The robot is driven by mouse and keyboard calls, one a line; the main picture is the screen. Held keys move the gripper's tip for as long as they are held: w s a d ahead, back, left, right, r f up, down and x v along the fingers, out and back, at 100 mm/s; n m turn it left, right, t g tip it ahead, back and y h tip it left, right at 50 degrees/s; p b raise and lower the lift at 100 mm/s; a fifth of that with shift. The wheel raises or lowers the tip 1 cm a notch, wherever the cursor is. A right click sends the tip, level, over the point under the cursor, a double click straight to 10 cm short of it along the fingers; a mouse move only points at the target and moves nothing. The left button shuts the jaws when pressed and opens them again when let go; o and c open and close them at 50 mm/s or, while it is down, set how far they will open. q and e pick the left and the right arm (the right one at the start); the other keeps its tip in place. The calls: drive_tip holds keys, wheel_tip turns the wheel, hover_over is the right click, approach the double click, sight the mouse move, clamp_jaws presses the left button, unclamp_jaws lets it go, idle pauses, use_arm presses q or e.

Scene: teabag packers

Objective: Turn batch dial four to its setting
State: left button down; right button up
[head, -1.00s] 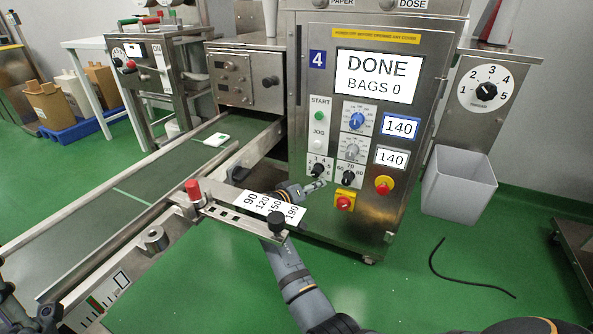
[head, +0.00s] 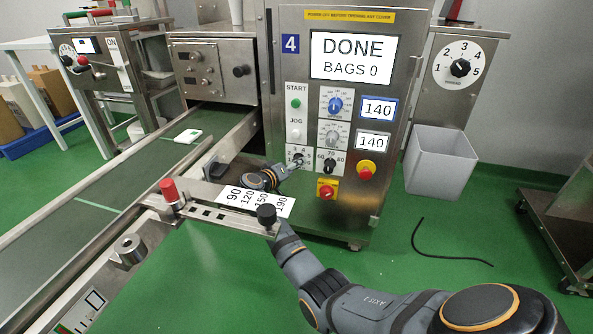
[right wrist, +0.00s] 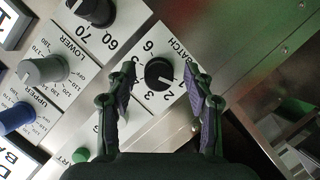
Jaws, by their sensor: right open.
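The batch dial (head: 298,159) is a black knob on a white numbered plate, low on the left of machine four's control panel. In the right wrist view the black batch knob (right wrist: 159,73) sits between the two fingertips, with the word BATCH and numbers around it. My right gripper (right wrist: 159,88) is open, one finger on each side of the knob, and no contact shows. In the head view my right gripper (head: 290,168) is small and partly in front of the dial plate. The knob's exact pointing is too small to tell. My left gripper is not in view.
The 60-70-80 dial (head: 329,165) and a red-yellow switch (head: 326,188) are close beside the batch dial. A conveyor (head: 150,190) with a red-knobbed crossbar (head: 205,204) lies left of my right arm. The screen (head: 352,58) reads DONE, BAGS 0.

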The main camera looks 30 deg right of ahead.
drive_tip(key=shift+x, duration=1.05)
drive_tip(key=shift+r, duration=0.1)
drive_tip(key=shift+c, duration=0.4)
clamp_jaws()
